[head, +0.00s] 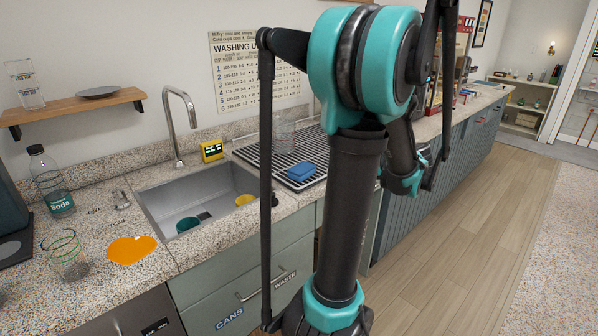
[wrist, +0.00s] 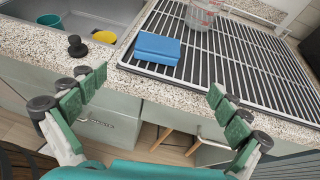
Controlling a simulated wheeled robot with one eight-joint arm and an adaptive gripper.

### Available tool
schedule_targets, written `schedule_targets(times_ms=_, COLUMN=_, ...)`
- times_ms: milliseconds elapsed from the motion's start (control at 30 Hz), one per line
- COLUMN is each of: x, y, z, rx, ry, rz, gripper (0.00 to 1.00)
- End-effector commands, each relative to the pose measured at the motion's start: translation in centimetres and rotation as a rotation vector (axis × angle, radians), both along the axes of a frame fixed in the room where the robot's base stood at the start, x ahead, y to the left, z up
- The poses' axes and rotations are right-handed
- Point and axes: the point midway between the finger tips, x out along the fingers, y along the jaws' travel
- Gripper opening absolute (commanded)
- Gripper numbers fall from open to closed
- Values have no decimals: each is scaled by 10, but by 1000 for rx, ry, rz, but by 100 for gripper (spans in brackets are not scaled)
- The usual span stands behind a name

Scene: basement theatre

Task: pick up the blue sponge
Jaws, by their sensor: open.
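The blue sponge (head: 301,172) lies on the dark drying rack (head: 262,153) to the right of the sink in the head view. In the wrist view the blue sponge (wrist: 157,49) is at the rack's near left corner, close to the counter edge. My gripper (wrist: 158,94) is open and empty, its green-padded fingers spread wide. The sponge shows beyond the fingertips, roughly centred between them and apart from them. In the head view my arm stands in front of the counter and the gripper's fingers cannot be made out.
The sink (head: 190,200) holds a teal cup (head: 187,224) and a yellow item (head: 245,199). A clear glass (wrist: 202,14) stands on the rack behind the sponge. A black knob (wrist: 76,45) is on the counter edge. A soda bottle (head: 52,182) and an orange spill (head: 132,249) are at left.

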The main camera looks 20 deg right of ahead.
Motion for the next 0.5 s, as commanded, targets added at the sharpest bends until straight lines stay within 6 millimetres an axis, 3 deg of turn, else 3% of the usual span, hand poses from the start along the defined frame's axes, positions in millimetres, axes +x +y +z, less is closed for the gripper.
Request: schedule_targets(times_ms=500, x=79, y=43, z=-37, rx=0, ry=1, rz=4, gripper=100)
